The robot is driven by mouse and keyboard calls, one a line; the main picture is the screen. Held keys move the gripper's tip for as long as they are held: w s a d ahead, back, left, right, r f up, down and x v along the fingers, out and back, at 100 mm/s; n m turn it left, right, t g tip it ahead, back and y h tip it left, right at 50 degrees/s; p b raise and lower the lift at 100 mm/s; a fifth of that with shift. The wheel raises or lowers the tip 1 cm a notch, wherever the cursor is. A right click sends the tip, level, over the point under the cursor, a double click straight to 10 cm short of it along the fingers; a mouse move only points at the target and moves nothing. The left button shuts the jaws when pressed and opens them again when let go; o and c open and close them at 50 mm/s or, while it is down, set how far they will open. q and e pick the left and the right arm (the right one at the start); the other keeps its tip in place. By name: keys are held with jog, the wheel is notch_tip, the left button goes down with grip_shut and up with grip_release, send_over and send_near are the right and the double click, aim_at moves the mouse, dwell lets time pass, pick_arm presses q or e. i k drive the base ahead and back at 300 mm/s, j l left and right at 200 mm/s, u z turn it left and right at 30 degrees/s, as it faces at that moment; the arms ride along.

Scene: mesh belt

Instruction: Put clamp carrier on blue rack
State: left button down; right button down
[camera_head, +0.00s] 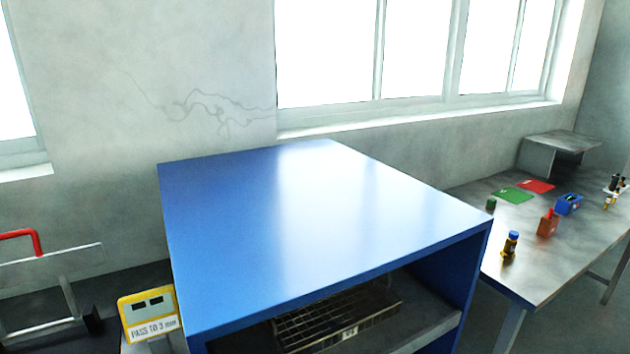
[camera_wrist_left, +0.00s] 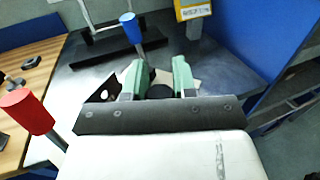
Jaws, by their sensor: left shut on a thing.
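The blue rack (camera_head: 300,220) fills the middle of the head view, with a bare top and an open front. A wire basket (camera_head: 335,315) sits on its inner shelf. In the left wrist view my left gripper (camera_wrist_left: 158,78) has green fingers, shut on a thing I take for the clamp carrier. Only a dark plate (camera_wrist_left: 103,92) beside the fingers shows, and the rest is largely hidden. A blue-topped post (camera_wrist_left: 131,28) and a red-topped post (camera_wrist_left: 23,103) stand nearby; I cannot tell whether they belong to it. A blue panel (camera_wrist_left: 245,35) stands at right. My right gripper is in no view.
A yellow gauge sign (camera_head: 150,312) stands left of the rack; it also shows in the left wrist view (camera_wrist_left: 193,9). A bench (camera_head: 560,255) at right holds a blue caddy (camera_head: 568,204), bottles and mats. A grey surface (camera_wrist_left: 85,75) lies below my left gripper.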

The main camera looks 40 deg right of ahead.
aim_at(329, 219)
jog(key=k+l+u, duration=0.1)
jog(key=l, duration=0.3)
jog(key=k+l+u, duration=0.1)
jog(key=l, duration=0.3)
jog(key=k+l+u, duration=0.1)
jog(key=l, duration=0.25)
jog(key=k+l+u, duration=0.1)
jog(key=k+l, duration=0.15)
jog(key=k+l+u, duration=0.1)
jog(key=l, duration=0.35)
jog(key=k, duration=0.1)
